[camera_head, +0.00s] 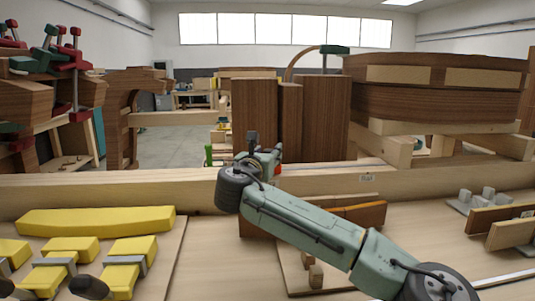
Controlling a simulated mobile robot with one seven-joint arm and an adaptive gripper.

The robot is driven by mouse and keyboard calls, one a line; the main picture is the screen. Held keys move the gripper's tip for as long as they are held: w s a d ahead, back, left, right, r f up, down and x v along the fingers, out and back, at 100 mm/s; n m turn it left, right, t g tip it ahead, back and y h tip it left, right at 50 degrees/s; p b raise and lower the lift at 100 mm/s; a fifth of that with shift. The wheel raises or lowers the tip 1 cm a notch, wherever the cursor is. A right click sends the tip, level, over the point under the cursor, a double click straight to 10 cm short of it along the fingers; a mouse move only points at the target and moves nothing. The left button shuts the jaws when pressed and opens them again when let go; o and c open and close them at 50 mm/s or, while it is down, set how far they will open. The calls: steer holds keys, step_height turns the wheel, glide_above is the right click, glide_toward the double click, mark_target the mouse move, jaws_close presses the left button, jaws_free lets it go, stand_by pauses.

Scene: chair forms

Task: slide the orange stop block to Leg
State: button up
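My gripper (265,158) is at the far end of my green-grey arm, over the long wooden beam at the back of the bench. It points away from the camera, and its fingers are too small and dark to show whether they are open. A small red-orange patch (277,168) shows beside it; I cannot tell whether this is the stop block. An orange-brown bar (362,213) lies on the bench behind my arm, partly hidden by it. A small label (367,177) on the beam is too small to read, so I cannot tell where Leg is marked.
Yellow forms (95,221) with grey bands lie on a board at front left. Dark brown wooden blocks (325,115) stand behind the beam. Brown strips (497,217) and grey blocks lie at right. Small wooden pegs (316,275) stand on a board below my arm.

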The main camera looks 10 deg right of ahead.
steer(key=shift+o, duration=0.2)
steer(key=v, duration=1.2)
steer(key=shift+f, duration=0.15)
